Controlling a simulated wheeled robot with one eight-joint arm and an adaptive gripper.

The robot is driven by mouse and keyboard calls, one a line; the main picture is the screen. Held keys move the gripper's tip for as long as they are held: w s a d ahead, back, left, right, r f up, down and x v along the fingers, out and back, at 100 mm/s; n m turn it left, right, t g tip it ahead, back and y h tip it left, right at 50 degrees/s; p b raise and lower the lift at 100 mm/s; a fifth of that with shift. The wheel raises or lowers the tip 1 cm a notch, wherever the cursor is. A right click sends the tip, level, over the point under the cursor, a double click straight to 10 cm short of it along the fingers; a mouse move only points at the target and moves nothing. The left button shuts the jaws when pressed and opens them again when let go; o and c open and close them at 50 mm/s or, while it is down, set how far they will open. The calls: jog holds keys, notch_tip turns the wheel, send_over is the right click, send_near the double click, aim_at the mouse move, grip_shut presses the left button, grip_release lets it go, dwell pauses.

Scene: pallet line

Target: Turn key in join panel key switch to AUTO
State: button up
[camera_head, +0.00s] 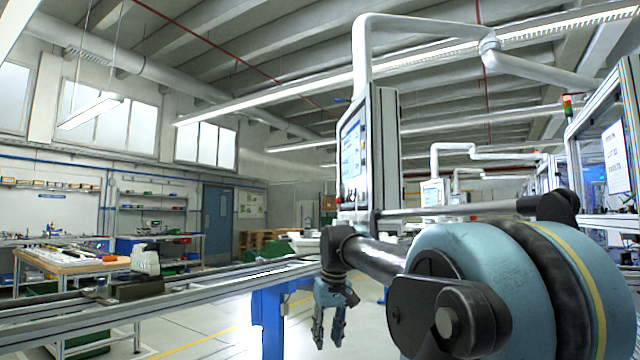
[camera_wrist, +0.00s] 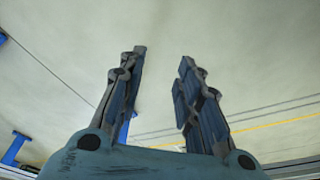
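The join panel (camera_head: 381,150) hangs from a white pipe arm, right of centre in the camera_head view. It is seen at a steep angle, with a lit screen (camera_head: 351,152) on its left face. Small dark controls sit below the screen, too small for me to tell the key switch or its position. My gripper (camera_head: 328,343) hangs below and left of the panel, fingers pointing down, apart from it. In the camera_wrist view my gripper (camera_wrist: 160,85) is open and empty, with bare floor beyond the fingers.
A conveyor rail (camera_head: 190,292) runs across the lower left, with a white and dark device (camera_head: 143,265) on it. A blue support post (camera_head: 268,318) stands just left of my gripper. A workbench (camera_head: 70,262) is at the far left. Open floor lies beyond the rail.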

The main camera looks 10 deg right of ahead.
jog(key=w+r+n, duration=0.1)
jog(key=w+r, duration=0.5)
jog(key=r, duration=0.4)
jog(key=w+d+r+n+y, duration=0.1)
jog(key=w+r, duration=0.4)
jog(key=r, duration=0.4)
jog(key=w+r, duration=0.6)
jog(key=r, duration=0.4)
jog(key=n+t, duration=0.1)
jog(key=n, duration=0.2)
send_near(308, 226)
jog(key=shift+y, duration=0.4)
jog(key=shift+w+d+x, duration=0.15)
jog(key=shift+x, duration=1.2)
jog(key=shift+w+d+x, duration=0.1)
jog(key=shift+w+x, duration=0.05)
jog(key=shift+x, duration=1.15)
jog(key=shift+w+d+x, duration=0.1)
jog(key=shift+d+x, duration=0.05)
jog(key=shift+x, duration=1.2)
grip_shut()
jog(key=m+h, duration=0.1)
jog(key=m, duration=0.2)
jog(key=shift+a+m+t, duration=0.1)
jog(key=shift+m+t, duration=0.2)
jog(key=shift+m, duration=0.1)
jog(key=m+h, duration=0.1)
jog(key=m, duration=0.2)
jog(key=shift+m+h, duration=0.8)
jog(key=shift+m, duration=0.8)
